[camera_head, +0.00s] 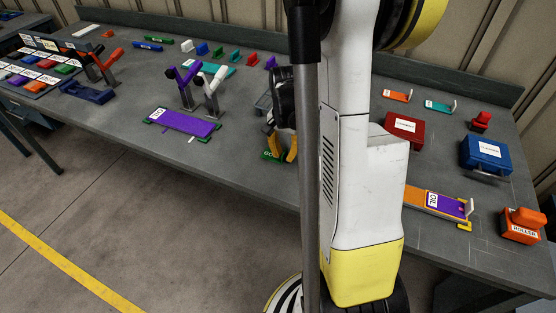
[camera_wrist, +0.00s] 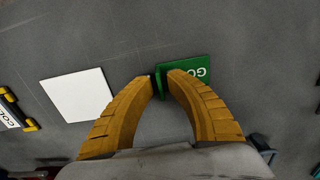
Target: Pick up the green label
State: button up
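The green label (camera_wrist: 198,70) is a small flat plate with white "GO" lettering, partly hidden by a finger in the wrist view. My gripper (camera_wrist: 162,80) has its two yellow fingers nearly together. A narrow green part of the label fills the small gap between the dark fingertips, so the fingers appear closed on its left edge. In the head view the green label (camera_head: 270,156) is low at the bench's front edge, beside my gripper (camera_head: 284,154). Whether it touches the bench is unclear.
A white square (camera_wrist: 77,95) lies left of the fingers in the wrist view. On the bench (camera_head: 250,175), a purple plate (camera_head: 182,123) lies left of my gripper.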

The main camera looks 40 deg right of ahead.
jog(key=shift+f, duration=0.45)
jog(key=shift+r, duration=0.1)
grip_shut()
jog(key=shift+r, duration=0.15)
jog(key=shift+r+p, duration=0.25)
jog(key=shift+p, duration=0.05)
notch_tip(320, 180, up, 4)
jog(key=shift+p, duration=1.1)
jog(key=s+d+r+p, duration=0.3)
jog(key=s+d+r, duration=0.3)
jog(key=s, duration=0.3)
jog(key=shift+d+r, duration=0.15)
jog(key=shift+d, duration=0.6)
